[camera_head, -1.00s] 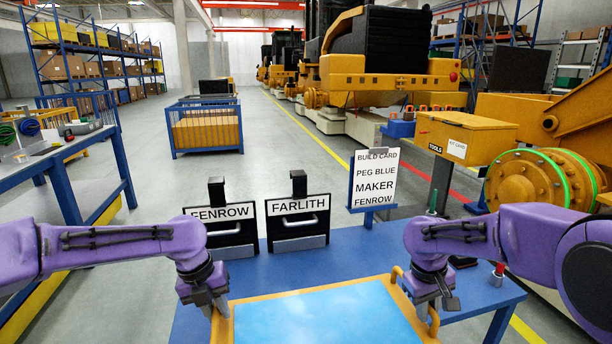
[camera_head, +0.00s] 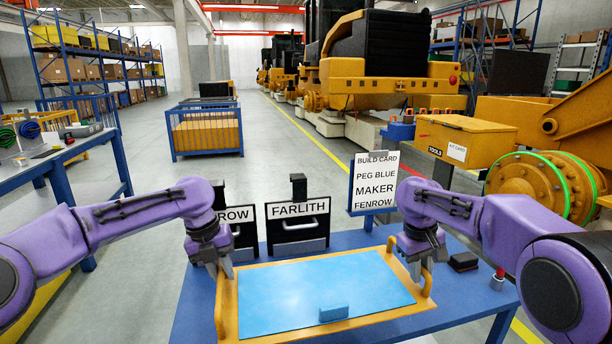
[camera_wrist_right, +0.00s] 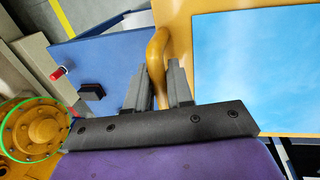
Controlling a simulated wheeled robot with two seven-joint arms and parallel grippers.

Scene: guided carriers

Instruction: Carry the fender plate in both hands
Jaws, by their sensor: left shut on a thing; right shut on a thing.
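The fender plate is an orange frame (camera_head: 229,310) with a light blue panel (camera_head: 300,285) and a handle on each side; it is over the blue table. A small blue block (camera_head: 333,313) shows at the panel's near edge. My left gripper (camera_head: 224,272) is shut at the plate's left edge; its grip is partly hidden by the hand. My right gripper (camera_head: 420,270) is shut on the right handle. In the right wrist view its fingers (camera_wrist_right: 160,80) stand on both sides of the orange handle (camera_wrist_right: 157,50). I cannot tell whether the plate touches the table.
Two black stands, FARLITH (camera_head: 297,209) and a partly hidden FENROW (camera_head: 240,214), stand behind the plate. A black block (camera_head: 463,262) and red-topped peg (camera_head: 497,276) sit at the table's right.

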